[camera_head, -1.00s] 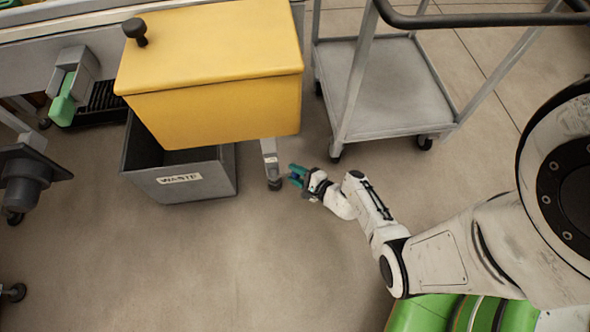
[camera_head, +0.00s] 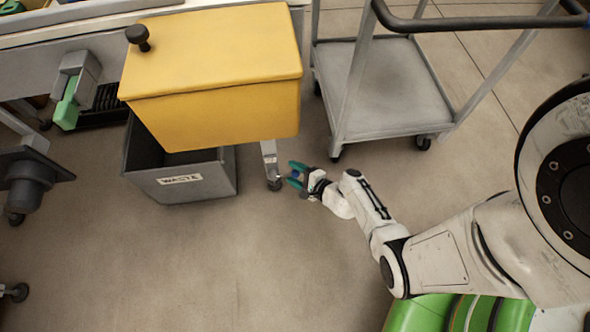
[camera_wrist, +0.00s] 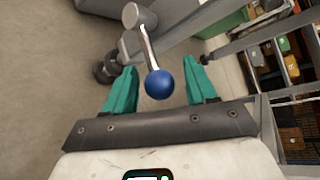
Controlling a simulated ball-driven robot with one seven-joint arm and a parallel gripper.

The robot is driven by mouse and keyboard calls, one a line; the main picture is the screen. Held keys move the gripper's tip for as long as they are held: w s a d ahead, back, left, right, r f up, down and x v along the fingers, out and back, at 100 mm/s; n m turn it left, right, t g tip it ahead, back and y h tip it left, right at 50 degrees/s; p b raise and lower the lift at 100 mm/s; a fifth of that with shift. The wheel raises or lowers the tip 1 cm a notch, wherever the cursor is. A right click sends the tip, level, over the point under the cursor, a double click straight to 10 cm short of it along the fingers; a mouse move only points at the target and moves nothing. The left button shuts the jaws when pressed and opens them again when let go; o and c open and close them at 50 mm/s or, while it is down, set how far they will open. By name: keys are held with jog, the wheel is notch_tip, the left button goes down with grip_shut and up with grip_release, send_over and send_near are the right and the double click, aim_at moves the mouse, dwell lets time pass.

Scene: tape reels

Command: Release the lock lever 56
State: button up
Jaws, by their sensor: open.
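A lever with a blue ball knob (camera_wrist: 159,84) on a bent metal rod shows in the wrist view. The rod runs up from the ball to a round metal hub (camera_wrist: 139,17). My gripper (camera_wrist: 161,90) is open, its teal fingers on either side of the ball, with a gap on both sides. In the head view my gripper (camera_head: 294,176) is beside the foot of a grey machine leg (camera_head: 270,162), with a small blue spot between the fingers. The number 56 is not readable, and the lever's rod is too small to tell in the head view.
A yellow box (camera_head: 215,70) overhangs a dark bin marked WASTE (camera_head: 183,181) left of my gripper. A grey cart (camera_head: 385,85) stands behind and right. A caster wheel (camera_wrist: 107,68) is near the lever. The floor in front is clear.

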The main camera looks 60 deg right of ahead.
jog(key=p+v, duration=0.3)
jog(key=v, duration=0.7)
jog(key=shift+s+r, duration=0.2)
jog(key=shift+s, duration=0.15)
